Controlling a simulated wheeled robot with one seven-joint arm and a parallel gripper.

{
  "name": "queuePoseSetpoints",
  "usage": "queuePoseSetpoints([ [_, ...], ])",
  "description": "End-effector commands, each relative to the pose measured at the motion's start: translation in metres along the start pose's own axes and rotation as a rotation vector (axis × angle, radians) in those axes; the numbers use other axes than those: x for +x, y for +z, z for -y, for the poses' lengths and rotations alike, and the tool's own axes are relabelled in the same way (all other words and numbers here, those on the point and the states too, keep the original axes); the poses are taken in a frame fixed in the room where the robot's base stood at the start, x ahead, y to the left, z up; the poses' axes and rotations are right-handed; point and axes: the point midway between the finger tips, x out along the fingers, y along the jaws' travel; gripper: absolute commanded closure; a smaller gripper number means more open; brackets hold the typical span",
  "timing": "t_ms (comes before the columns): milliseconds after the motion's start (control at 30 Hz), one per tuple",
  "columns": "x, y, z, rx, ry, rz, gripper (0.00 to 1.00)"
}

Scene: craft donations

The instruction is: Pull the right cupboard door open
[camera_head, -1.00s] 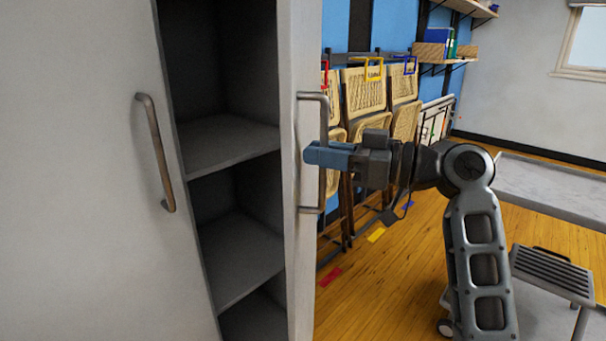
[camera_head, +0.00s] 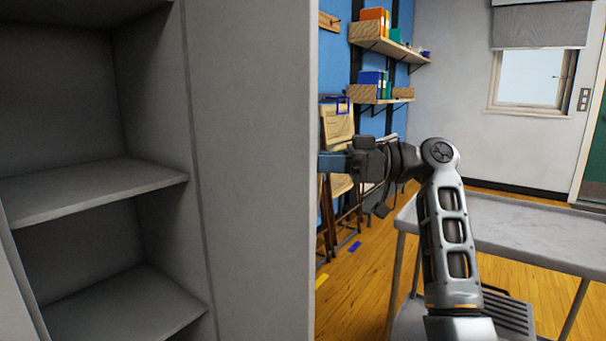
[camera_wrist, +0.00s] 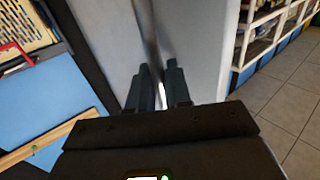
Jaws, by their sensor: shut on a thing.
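The right cupboard door (camera_head: 255,170) stands open as a broad grey panel in the head view, with its inner face towards me. Its outer face (camera_wrist: 106,60) fills the middle of the wrist view. My gripper (camera_head: 326,162) is at the door's far edge, its fingertips partly hidden behind the door. In the wrist view my gripper (camera_wrist: 160,82) is shut on the door's bar handle (camera_wrist: 148,30), which runs up between the two fingers. The handle is hidden behind the door in the head view. The cupboard's shelves (camera_head: 95,192) show bare on the left.
A grey table (camera_head: 520,232) stands to the right of my arm. Folded chairs (camera_head: 338,125) lean by the blue wall behind my gripper. Shelves with boxes (camera_head: 385,48) hang above. Wooden floor (camera_head: 345,290) shows between door and table.

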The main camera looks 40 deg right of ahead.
Motion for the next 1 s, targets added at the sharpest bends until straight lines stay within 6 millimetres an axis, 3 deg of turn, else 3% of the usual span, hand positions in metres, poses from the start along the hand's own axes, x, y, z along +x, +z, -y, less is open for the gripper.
queuePoseSetpoints([
  [233, -0.005, 0.0, -0.017, 0.003, -0.001, 0.0, 1.0],
  [667, -0.004, -0.001, -0.019, 0.002, -0.005, 0.002, 1.0],
  [700, -0.004, -0.001, -0.019, 0.001, -0.005, 0.002, 0.81],
  [867, -0.006, -0.001, -0.019, 0.001, -0.003, 0.001, 0.66],
  [1000, -0.007, -0.001, -0.019, 0.001, -0.002, 0.001, 0.66],
])
